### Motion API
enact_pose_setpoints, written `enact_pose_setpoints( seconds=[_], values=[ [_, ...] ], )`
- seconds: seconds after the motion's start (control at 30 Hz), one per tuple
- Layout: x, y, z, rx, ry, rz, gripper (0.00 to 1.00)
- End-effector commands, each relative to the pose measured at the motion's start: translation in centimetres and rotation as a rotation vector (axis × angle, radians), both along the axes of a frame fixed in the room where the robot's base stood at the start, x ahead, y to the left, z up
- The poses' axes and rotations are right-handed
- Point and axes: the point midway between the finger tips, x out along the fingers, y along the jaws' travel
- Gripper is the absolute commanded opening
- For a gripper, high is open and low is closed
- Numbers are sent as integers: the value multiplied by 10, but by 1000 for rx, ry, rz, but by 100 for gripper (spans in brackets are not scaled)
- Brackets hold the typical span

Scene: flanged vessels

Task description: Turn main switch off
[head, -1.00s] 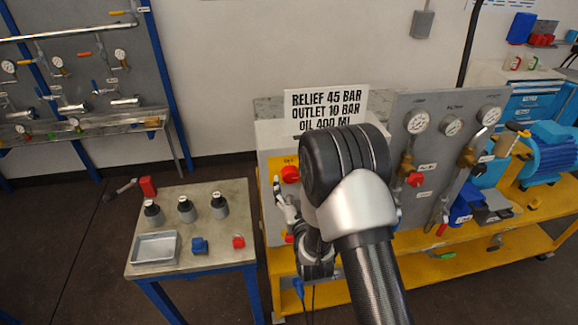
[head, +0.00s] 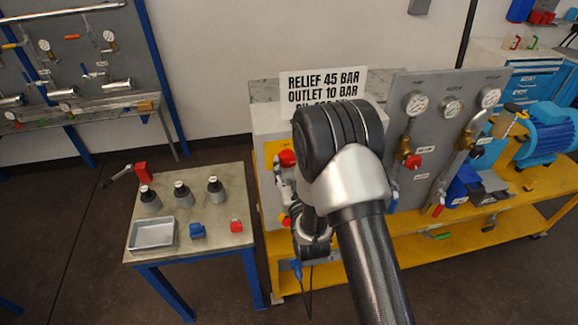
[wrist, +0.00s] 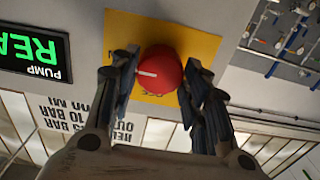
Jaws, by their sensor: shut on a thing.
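The main switch is a round red knob (wrist: 161,71) with a white pointer line, on a yellow plate (wrist: 195,47). In the wrist view my gripper (wrist: 160,75) has one finger on each side of the knob and is shut on it. The pointer line lies nearly level, toward the left of that upside-down view. In the head view the red knob (head: 287,158) shows near the top of the grey cabinet, left of my arm. My gripper (head: 283,184) is partly hidden there and its contact is not clear.
A green-lit pump display (wrist: 30,50) is beside the switch. A lettered sign (head: 322,87) stands above the cabinet. A small table (head: 190,248) at left holds several dark-topped bottles, a tray (head: 153,235) and small parts. A gauge panel (head: 435,135) is right of my arm.

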Motion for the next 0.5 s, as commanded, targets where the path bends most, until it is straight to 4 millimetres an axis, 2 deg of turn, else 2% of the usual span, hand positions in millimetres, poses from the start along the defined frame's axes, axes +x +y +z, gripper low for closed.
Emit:
enact_pose_setpoints(
  seconds=[0.2,0.5],
  values=[
    [0,0,0,0,-1,0,19],
    [0,0,0,-38,-8,0,19]
  ],
)
